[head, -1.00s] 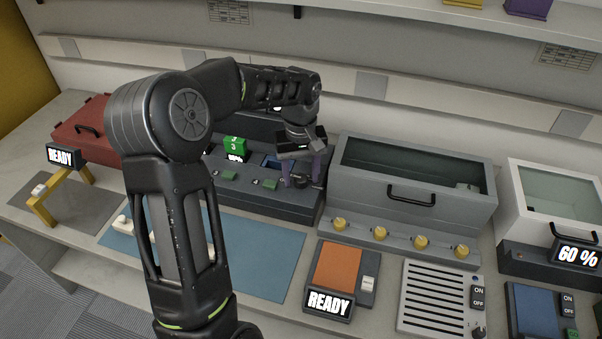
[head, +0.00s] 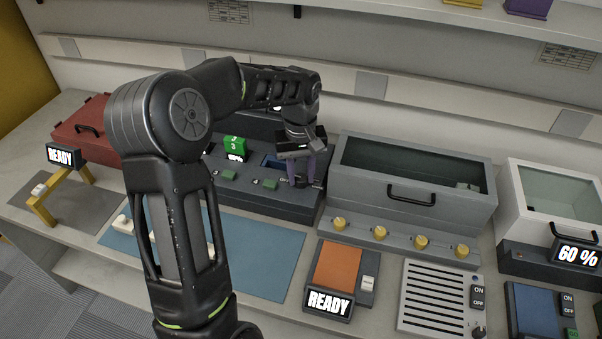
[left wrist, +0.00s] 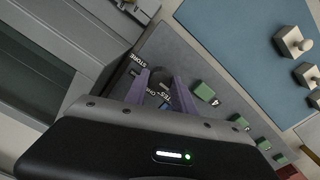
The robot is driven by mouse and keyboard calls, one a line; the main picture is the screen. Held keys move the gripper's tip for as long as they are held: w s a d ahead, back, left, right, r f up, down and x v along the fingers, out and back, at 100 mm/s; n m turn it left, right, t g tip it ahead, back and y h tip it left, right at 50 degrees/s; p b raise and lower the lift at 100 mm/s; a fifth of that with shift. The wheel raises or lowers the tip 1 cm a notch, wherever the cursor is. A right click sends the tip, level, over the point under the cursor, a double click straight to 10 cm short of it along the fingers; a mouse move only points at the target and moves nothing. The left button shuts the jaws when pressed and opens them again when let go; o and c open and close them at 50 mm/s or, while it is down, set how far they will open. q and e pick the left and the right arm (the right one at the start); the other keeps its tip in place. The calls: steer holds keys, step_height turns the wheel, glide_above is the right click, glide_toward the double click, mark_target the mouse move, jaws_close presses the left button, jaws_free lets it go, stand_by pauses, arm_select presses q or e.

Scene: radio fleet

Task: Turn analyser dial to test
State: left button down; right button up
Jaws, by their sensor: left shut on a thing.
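The analyser (head: 285,208) is a dark grey console on the bench with small green keys and a green block with white marks. My left gripper (head: 301,182) points down at its right end, its purple fingers shut on the dark dial. In the left wrist view, the dial (left wrist: 162,88) sits between the two purple fingertips (left wrist: 160,80). White lettering beside it reads "STORE" and partly "TES"; other lettering is hidden by the fingers. The dial's pointer direction cannot be made out. My right gripper is not in view.
A grey glass-topped box (head: 400,205) with several yellow knobs stands close to the right of the analyser. A blue mat (head: 260,255) lies in front. An orange-topped unit (head: 340,268) reads "READY". A red case (head: 80,135) stands at the left.

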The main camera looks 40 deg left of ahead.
mark_target(301, 177)
arm_select(q)
steer(key=m, duration=0.4)
steer(key=shift+m, duration=2.3)
steer(key=c, duration=1.1)
jaws_free()
steer(key=shift+o, duration=0.2)
steer(key=shift+r+b, duration=0.4)
steer(key=shift+r, duration=3.55)
